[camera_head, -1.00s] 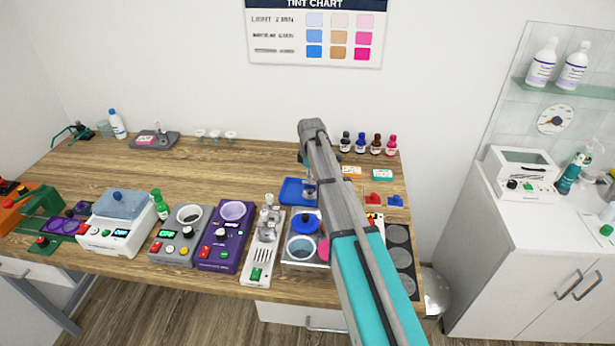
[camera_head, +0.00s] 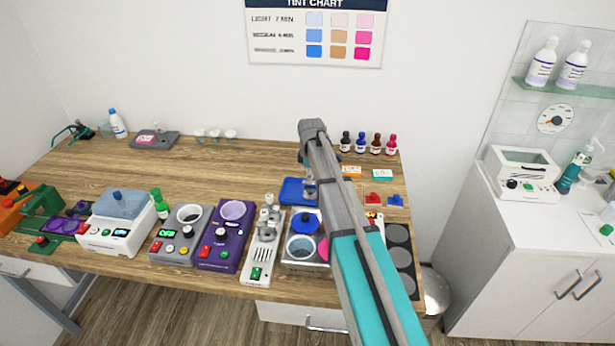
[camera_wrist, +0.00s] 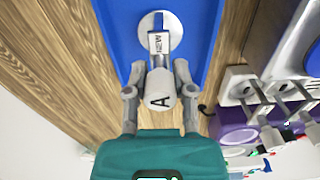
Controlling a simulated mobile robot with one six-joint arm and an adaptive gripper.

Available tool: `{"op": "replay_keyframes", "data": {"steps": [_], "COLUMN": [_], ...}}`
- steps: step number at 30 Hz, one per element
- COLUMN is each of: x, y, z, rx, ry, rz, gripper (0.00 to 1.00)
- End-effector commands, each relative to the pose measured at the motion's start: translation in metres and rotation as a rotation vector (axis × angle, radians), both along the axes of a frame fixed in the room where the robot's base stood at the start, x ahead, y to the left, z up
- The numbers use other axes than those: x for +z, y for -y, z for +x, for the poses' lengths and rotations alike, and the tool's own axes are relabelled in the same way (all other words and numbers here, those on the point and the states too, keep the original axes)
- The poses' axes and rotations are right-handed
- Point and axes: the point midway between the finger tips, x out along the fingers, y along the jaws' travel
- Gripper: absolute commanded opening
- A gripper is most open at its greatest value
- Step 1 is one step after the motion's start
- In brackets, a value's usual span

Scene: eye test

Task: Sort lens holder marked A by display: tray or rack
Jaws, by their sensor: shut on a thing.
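The lens holder marked A (camera_wrist: 160,90) is a pale grey piece with a black letter A, held between the fingers in the wrist view. A small tag reading NEW (camera_wrist: 158,43) shows just beyond it. My gripper (camera_wrist: 160,75) is shut on the holder, over the blue tray (camera_wrist: 118,30). A round white disc (camera_wrist: 152,22) shows beyond the tag; whether the holder touches the tray or disc is unclear. In the head view, my gripper (camera_head: 308,188) is at the right of the blue tray (camera_head: 291,190), and the holder is too small to make out. I cannot tell which thing is the rack.
A white device with upright pegs (camera_head: 262,245) stands in front of the tray, left of a metal unit (camera_head: 303,264) with a blue knob. Purple (camera_head: 223,237) and grey (camera_head: 180,236) devices stand further left. Small bottles (camera_head: 361,143) stand behind right. The back middle of the wooden bench (camera_head: 225,165) is clear.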

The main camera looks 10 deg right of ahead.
Motion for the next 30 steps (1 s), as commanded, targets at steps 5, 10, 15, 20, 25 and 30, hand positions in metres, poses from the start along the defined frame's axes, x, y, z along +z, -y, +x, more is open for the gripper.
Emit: {"op": "replay_keyframes", "data": {"steps": [5,10,15,20,25,30], "x": [-0.0012,-0.0027,-0.0042,-0.0055,-0.0054,-0.0054], "y": [0.0001,0.0002,0.0003,0.0003,0.0003,0.0002], "z": [0.0001,0.0,0.0,0.0,0.0,0.0], "rx": [0.0,0.0,0.0,0.0,0.0,0.0], "ry": [0.0,0.0,0.0,0.0,0.0,0.0], "rz": [0.0,0.0,0.0,0.0,0.0,0.0], "gripper": [0.0,0.0,0.0,0.0,0.51,0.72]}}
